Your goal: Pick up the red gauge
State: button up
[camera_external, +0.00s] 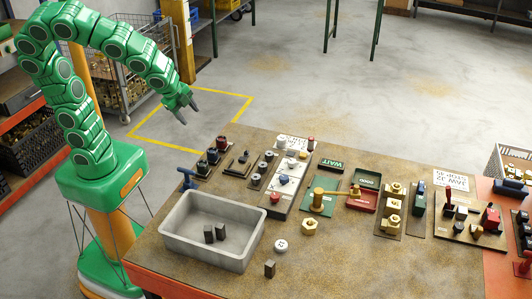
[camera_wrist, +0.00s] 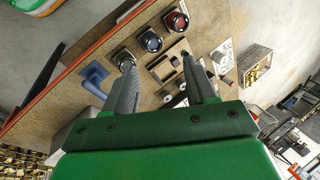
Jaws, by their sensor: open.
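The red gauge (camera_wrist: 176,21) is a round dark piece with a red ring, at the top of the wrist view. In the external view it appears as the farthest piece (camera_external: 222,143) in a row of three at the table's far left corner. A blue-ringed gauge (camera_wrist: 152,41) and a black gauge (camera_wrist: 123,57) stand beside it in the same row. My gripper (camera_external: 189,114) is open and empty, in the air beyond the table's far left edge. In the wrist view its fingers (camera_wrist: 157,60) point toward the row, and the red gauge is beyond the fingertips.
A blue clamp (camera_external: 187,178) sits at the left table edge near the black gauge. A grey bin (camera_external: 178,222) with dark blocks stands at the front left. Boards with knobs and brass fittings (camera_external: 393,205) cover the middle and right. Air above the row is free.

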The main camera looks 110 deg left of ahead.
jog(key=w+a+m+t+y, duration=0.35)
jog(key=w+a+m, duration=0.25)
jog(key=w+a, duration=0.65)
jog(key=m+t+h, duration=0.3)
jog(key=m+t, duration=0.4)
jog(key=m, duration=1.4)
send_over(310, 148)
jog(key=s+d, duration=0.1)
jog(key=s, duration=0.4)
jog(key=shift+y, duration=0.25)
jog(key=f, duration=1.5)
jog(key=shift+s, duration=0.2)
jog(key=shift+w+d+f+m, duration=0.15)
jog(key=shift+w+f+m, duration=0.1)
jog(key=shift+f+m, duration=0.2)
jog(key=shift+w+f, duration=0.2)
jog(key=shift+w, duration=0.25)
jog(key=shift+a+x, duration=0.2)
jog(key=shift+x, duration=0.95)
jog(key=shift+a+x, duration=0.15)
jog(key=shift+x, duration=1.95)
jog(key=shift+a, duration=0.1)
jog(key=shift+c, duration=0.3)
